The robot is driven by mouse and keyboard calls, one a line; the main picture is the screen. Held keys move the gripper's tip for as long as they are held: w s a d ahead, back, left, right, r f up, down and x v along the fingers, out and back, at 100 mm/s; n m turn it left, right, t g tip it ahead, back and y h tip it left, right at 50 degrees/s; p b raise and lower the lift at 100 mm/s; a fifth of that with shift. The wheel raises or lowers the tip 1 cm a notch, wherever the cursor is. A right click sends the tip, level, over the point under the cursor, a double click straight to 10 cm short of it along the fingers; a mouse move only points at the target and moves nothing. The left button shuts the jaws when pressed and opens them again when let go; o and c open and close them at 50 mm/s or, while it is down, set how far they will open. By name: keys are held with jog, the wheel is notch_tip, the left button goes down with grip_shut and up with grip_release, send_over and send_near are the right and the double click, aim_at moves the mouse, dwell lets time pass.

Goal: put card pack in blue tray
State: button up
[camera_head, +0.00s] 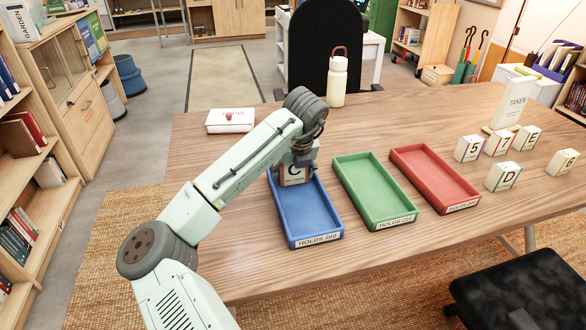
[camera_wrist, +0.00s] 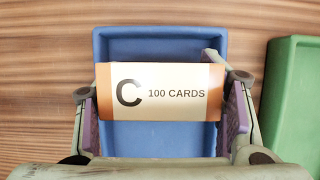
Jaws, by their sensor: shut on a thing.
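The card pack (camera_head: 294,176) is a cream and orange box marked with a C. In the wrist view the card pack (camera_wrist: 160,92) reads "100 CARDS" and lies crosswise between the fingers. My gripper (camera_wrist: 164,108) is shut on it, one finger at each end. The gripper (camera_head: 294,168) also shows in the head view, partly hidden by my arm. The blue tray (camera_head: 318,241) stands on the table below the pack, over its far part. In the wrist view the blue tray (camera_wrist: 160,45) shows bare floor around the pack. I cannot tell whether the pack touches the floor.
A green tray (camera_head: 375,190) and a red tray (camera_head: 434,178) stand to the right of the blue one. Several other packs (camera_head: 503,177) stand farther right near a white "TAKEN" holder (camera_head: 508,103). A white box (camera_head: 230,120) and a bottle (camera_head: 338,82) are at the back of the wooden table (camera_head: 420,110).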

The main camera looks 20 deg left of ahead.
jog(key=shift+f, duration=0.1)
jog(key=o, duration=0.9)
jog(key=b+v, duration=0.1)
jog(key=v, duration=1.1)
